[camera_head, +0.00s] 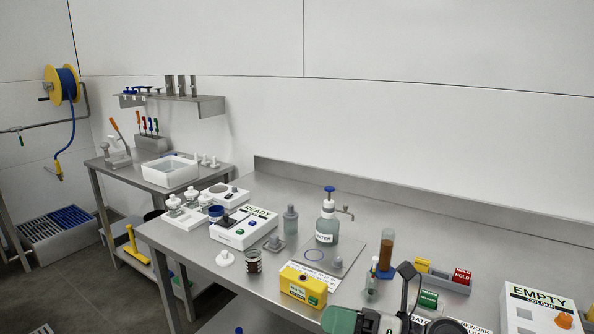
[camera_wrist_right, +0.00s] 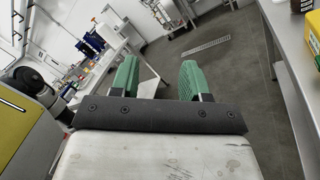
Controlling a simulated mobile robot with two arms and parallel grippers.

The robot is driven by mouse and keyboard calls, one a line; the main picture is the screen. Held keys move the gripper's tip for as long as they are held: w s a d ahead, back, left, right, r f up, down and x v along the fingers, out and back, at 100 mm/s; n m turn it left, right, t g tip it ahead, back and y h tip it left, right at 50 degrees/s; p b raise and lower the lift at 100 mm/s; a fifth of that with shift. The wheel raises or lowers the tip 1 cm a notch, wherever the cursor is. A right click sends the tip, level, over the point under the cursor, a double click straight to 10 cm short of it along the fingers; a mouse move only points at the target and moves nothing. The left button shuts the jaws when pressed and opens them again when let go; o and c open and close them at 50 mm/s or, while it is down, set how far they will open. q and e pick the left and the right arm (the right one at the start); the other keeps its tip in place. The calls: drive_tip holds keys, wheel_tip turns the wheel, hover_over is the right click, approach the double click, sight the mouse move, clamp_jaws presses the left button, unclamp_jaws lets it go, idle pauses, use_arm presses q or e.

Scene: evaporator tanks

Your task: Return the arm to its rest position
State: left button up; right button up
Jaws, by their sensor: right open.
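My right gripper (camera_wrist_right: 159,78) shows in the right wrist view with its two green fingers apart and nothing between them. The fingers point out over the grey floor, beside the edge of a bench. In the head view a green part of the right gripper (camera_head: 340,320) shows at the bottom edge, in front of the steel bench (camera_head: 215,272), with dark parts to its right. The rest of the right arm is cut off by the frame. My left gripper is not in view.
On the bench near the gripper stand a yellow box (camera_head: 302,287), a small bottle (camera_head: 371,288), a brown-filled cylinder (camera_head: 386,255) and a white EMPTY box (camera_head: 540,310). A pump bottle (camera_head: 328,222) stands further back. The floor (camera_wrist_right: 225,75) below the fingers is clear.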

drive_tip(key=d+m+t+h, duration=0.35)
drive_tip(key=m+t, duration=0.35)
drive_tip(key=m, duration=0.4)
drive_tip(key=d+m+t+h, duration=0.3)
drive_tip(key=m+t+h, duration=0.1)
drive_tip(key=m+t, duration=0.5)
drive_tip(key=s+d+f+m+g+h, duration=0.3)
drive_tip(key=d+f+m+g+h, duration=0.1)
drive_tip(key=f+m+h, duration=0.3)
drive_tip(key=s+d+f+m+g+h, duration=0.2)
drive_tip(key=d+f+m+g+h, duration=0.15)
drive_tip(key=f+m, duration=0.4)
drive_tip(key=s+f+m+g, duration=0.3)
drive_tip(key=s+f+g, duration=0.15)
drive_tip(key=s, duration=0.45)
drive_tip(key=s+f+m+g, duration=0.3)
drive_tip(key=s+f+g, duration=0.15)
drive_tip(key=s, duration=0.35)
wheel_tip(320, 180, down, 25)
drive_tip(key=s+g, duration=0.2)
drive_tip(key=g, duration=0.1)
drive_tip(key=s+d+f, duration=0.3)
drive_tip(key=s+f, duration=1.3)
drive_tip(key=f, duration=0.1)
drive_tip(key=shift+g, duration=0.35)
drive_tip(key=shift+d+n, duration=0.1)
drive_tip(key=shift+n, duration=0.15)
